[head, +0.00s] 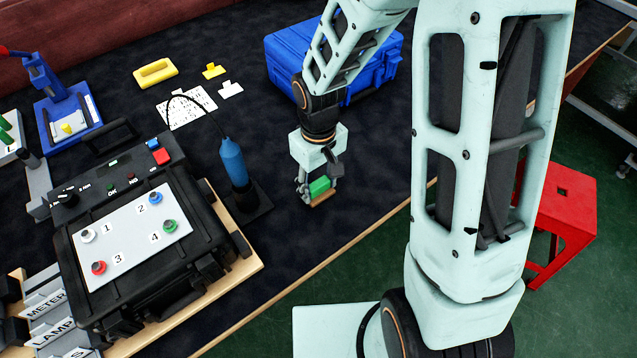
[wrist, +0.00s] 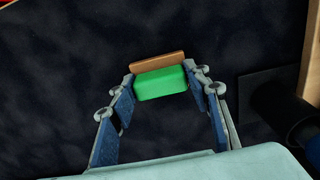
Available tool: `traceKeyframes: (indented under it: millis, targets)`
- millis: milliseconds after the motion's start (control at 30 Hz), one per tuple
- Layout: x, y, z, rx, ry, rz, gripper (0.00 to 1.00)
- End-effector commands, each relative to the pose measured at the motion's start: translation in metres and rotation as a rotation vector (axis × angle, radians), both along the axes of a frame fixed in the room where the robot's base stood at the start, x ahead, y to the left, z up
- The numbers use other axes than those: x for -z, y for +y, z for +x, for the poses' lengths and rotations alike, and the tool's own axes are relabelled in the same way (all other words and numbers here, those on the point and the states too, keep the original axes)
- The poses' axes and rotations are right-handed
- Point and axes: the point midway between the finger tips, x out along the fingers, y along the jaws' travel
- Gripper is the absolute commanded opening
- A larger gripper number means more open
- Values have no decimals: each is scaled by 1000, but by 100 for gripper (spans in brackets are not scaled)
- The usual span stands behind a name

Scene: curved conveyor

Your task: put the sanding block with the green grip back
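The sanding block has a green grip (head: 319,187) on a brown base (head: 322,199). In the wrist view its green grip (wrist: 161,83) lies between the two fingertips, with the brown base (wrist: 157,61) beyond it. My gripper (head: 318,188) is shut on the green grip, and both fingers touch its ends. In the head view the block is at the centre, over the dark mat near the table's front edge. I cannot tell whether its base touches the mat or hangs a little above it.
A black case with numbered knobs (head: 129,235) stands at the left, with a blue-handled tool (head: 233,162) beside it. A blue toolbox (head: 375,72) stands behind my arm. A perforated white sheet (head: 187,107) and yellow pieces lie at the back. A red stool (head: 565,215) stands off the table.

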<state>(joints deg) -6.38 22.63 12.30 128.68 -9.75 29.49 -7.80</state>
Motion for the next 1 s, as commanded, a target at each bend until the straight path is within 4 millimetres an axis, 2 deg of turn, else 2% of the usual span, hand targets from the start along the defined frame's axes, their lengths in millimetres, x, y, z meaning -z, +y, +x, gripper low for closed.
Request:
traceKeyframes:
  millis: [33,133,400,533,1000]
  targets:
    - [0,0,0,0,0,0,51]
    - [0,0,0,0,0,0,60]
    - [-1,0,0,0,0,0,60]
    - [-10,0,1,0,-3,1,60]
    - [-104,0,1,2,-4,1,60]
